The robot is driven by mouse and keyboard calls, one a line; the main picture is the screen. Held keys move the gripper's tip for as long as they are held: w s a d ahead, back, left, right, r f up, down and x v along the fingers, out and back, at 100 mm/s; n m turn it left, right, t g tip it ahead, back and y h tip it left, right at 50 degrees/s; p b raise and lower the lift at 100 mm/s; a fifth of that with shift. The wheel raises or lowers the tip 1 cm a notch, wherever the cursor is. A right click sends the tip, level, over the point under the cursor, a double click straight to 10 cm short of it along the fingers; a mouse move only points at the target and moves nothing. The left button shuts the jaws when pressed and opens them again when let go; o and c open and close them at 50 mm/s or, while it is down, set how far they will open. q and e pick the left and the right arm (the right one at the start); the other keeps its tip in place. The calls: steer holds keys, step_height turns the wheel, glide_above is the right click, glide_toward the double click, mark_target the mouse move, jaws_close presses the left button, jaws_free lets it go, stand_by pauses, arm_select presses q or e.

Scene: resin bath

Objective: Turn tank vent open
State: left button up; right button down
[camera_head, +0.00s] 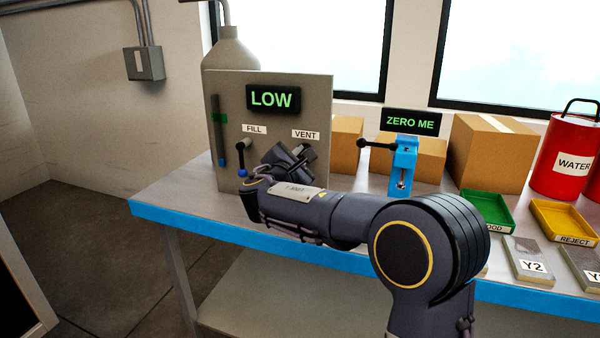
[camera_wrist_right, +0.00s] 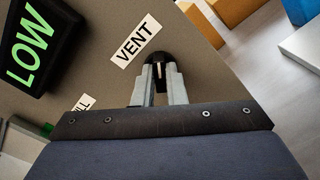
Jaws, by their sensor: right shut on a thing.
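The grey tank panel (camera_head: 270,120) stands upright at the left end of the bench. It carries a green LOW display (camera_head: 273,98), a FILL label (camera_head: 254,129) and a VENT label (camera_head: 306,134). My right gripper (camera_head: 297,160) is at the panel just below the VENT label. In the right wrist view its fingers (camera_wrist_right: 158,88) are shut on the black vent handle (camera_wrist_right: 158,59), beside the VENT label (camera_wrist_right: 136,40). In the head view the gripper hides the vent handle. The FILL handle (camera_head: 240,157) is left of the gripper. My left gripper is not in view.
A blue clamp-like device (camera_head: 403,163) with a black lever stands right of the panel, under a ZERO ME display (camera_head: 410,122). Cardboard boxes (camera_head: 490,150), a green tray (camera_head: 487,211), a yellow tray (camera_head: 563,221) and a red WATER can (camera_head: 566,155) are farther right.

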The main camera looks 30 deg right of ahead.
steer(key=shift+f+m+b, duration=0.15)
steer(key=shift+m+b, duration=2.25)
steer(key=shift+b, duration=0.35)
steer(key=shift+f+m+b, duration=0.15)
steer(key=shift+m+b, duration=2.25)
steer(key=shift+b, duration=0.3)
steer(key=c, duration=1.5)
jaws_free()
steer(key=shift+r, duration=0.1)
steer(key=shift+s, duration=0.1)
steer(key=v, duration=0.7)
steer(key=shift+s+a, duration=0.25)
